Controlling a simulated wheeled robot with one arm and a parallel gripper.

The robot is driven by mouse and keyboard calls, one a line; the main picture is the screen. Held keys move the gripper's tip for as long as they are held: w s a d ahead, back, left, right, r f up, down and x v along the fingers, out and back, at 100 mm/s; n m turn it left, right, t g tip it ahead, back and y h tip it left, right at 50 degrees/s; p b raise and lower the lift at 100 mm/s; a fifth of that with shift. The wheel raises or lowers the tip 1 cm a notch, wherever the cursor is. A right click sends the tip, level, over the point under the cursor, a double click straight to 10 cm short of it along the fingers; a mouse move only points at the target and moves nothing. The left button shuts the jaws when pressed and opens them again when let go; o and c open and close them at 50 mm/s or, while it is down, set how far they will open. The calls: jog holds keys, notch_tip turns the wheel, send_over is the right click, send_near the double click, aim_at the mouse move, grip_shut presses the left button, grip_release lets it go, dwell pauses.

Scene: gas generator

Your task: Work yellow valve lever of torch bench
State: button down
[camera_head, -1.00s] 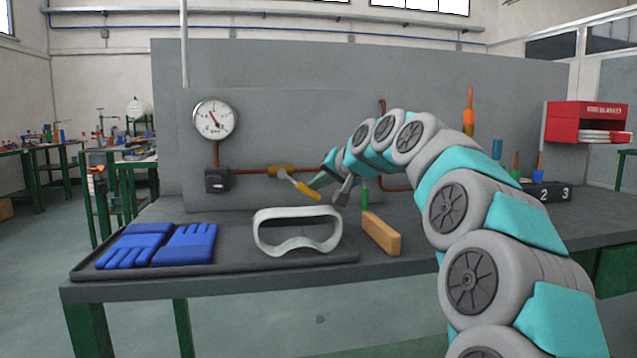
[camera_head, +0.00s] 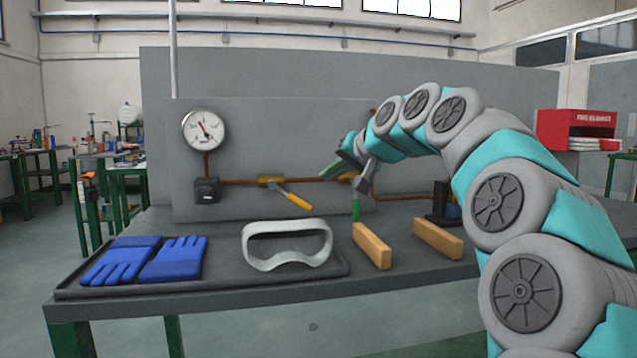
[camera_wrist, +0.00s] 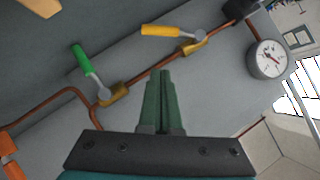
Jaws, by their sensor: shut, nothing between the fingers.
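The yellow valve lever (camera_head: 293,198) sticks out from a brass valve body (camera_head: 270,181) on the copper pipe along the bench's back panel. It slants down to the right in the head view. In the wrist view the yellow lever (camera_wrist: 162,31) lies above the fingertips, apart from them. A second valve with a green lever (camera_wrist: 82,60) is on the same pipe; the green lever (camera_head: 356,209) hangs downward in the head view. My gripper (camera_head: 333,172) is to the right of the yellow lever, near the green-lever valve. In the wrist view my gripper (camera_wrist: 162,75) is shut and empty.
A pressure gauge (camera_head: 204,131) and black box (camera_head: 206,190) are left on the panel. Blue gloves (camera_head: 175,258), white goggles (camera_head: 287,262) and wooden blocks (camera_head: 371,246) (camera_head: 437,238) lie on the bench in front. A red cabinet (camera_head: 577,130) is at right.

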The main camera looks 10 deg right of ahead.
aim_at(292, 198)
jog(key=v, duration=0.1)
jog(key=b+v, duration=0.1)
jog(key=v, duration=0.1)
jog(key=b+v, duration=0.1)
jog(key=v, duration=0.1)
jog(key=shift+a+r, duration=0.15)
jog(key=shift+a, duration=0.1)
jog(key=shift+d, duration=0.2)
jog(key=shift+s+a+f+x, duration=0.25)
jog(key=shift+f+x, duration=0.1)
jog(key=shift+x, duration=1.75)
jog(key=shift+s+a+f+x, duration=0.1)
jog(key=shift+s+f+x, duration=0.25)
jog(key=shift+x, duration=1.8)
jog(key=shift+s+a+f+x, duration=0.2)
jog(key=shift+f+x, duration=0.2)
jog(key=shift+x, duration=1.7)
